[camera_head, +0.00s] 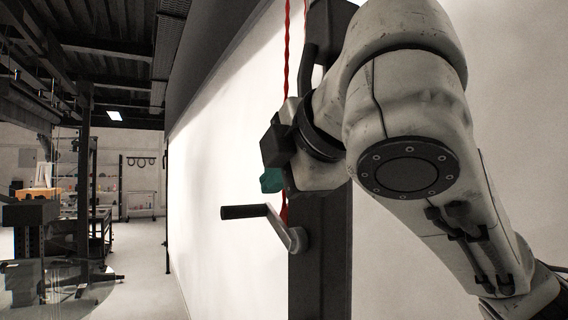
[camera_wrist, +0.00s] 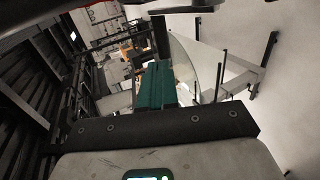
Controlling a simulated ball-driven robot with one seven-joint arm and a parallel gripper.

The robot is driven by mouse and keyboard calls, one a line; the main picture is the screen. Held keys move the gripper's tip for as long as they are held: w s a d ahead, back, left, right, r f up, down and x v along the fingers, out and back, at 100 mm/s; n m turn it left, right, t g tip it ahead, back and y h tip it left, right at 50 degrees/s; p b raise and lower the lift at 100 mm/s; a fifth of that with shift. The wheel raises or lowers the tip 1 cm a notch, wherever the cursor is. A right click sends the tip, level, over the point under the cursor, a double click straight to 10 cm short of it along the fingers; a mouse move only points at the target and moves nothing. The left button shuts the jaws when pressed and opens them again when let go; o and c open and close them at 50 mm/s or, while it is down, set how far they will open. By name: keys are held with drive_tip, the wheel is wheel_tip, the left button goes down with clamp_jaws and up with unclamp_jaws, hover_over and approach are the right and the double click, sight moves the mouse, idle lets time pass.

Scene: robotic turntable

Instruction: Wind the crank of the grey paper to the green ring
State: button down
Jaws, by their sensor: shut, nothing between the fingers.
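A crank (camera_head: 280,229) with a pale metal arm and a black handle sits on the dark upright post (camera_head: 320,260). Its handle points left, roughly level. My gripper (camera_head: 271,180) is just above the crank, apart from the handle as far as I can tell. Its teal fingers are closed together and empty, as the wrist view also shows (camera_wrist: 156,85). A large pale sheet (camera_head: 215,160) hangs left of the post; I cannot tell if it is the grey paper. I see no green ring.
A red cord (camera_head: 287,60) hangs along the post, partly hidden behind my gripper. Pale wall lies behind my arm at the right. Dark racks and a workbench (camera_head: 90,212) stand far back at the left. The floor (camera_head: 140,270) left of the sheet is open.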

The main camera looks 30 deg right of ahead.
sight(245, 208)
drive_tip(key=p+x, duration=0.1)
drive_tip(key=x, duration=0.7)
drive_tip(key=shift+p, duration=0.35)
drive_tip(key=shift+w+f, duration=0.15)
drive_tip(key=shift+w, duration=0.15)
drive_tip(key=shift+w+f, duration=0.3)
drive_tip(key=shift+w, duration=0.15)
drive_tip(key=shift+s+r, duration=0.1)
